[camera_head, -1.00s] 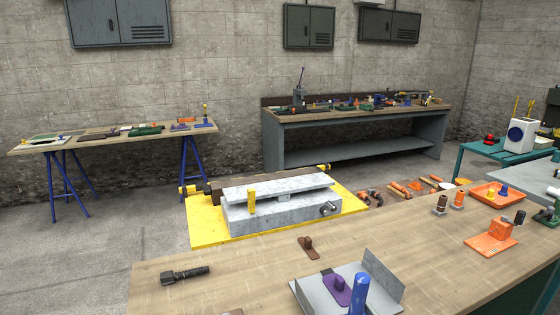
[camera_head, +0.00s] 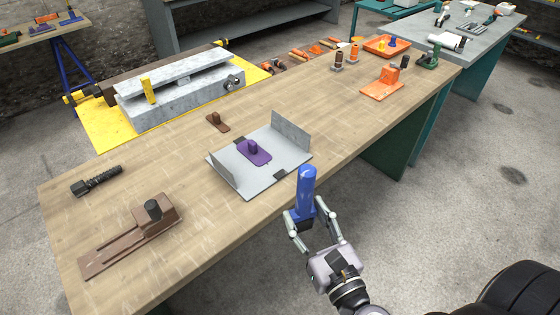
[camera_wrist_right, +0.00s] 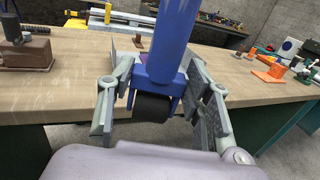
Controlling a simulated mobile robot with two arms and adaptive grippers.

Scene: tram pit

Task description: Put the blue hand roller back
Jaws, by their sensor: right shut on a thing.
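The blue hand roller (camera_head: 306,188) is a blue upright cylinder handle above a blue fork. My right gripper (camera_head: 305,222) is shut on it, just off the front edge of the wooden table. In the right wrist view the blue hand roller (camera_wrist_right: 169,45) stands upright between the fingers of the right gripper (camera_wrist_right: 158,105), with its black roller at the lower end. A grey metal tray (camera_head: 225,176) with two raised end plates lies on the table beyond the roller. A purple piece with a knob (camera_head: 254,152) lies on it. My left gripper is not in view.
The wooden table (camera_head: 370,120) holds a brown block tool (camera_head: 150,215), a black threaded bolt (camera_head: 97,181), a small brown piece (camera_head: 217,122) and an orange stand (camera_head: 383,84). Table surface is free between the grey tray and the orange stand.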

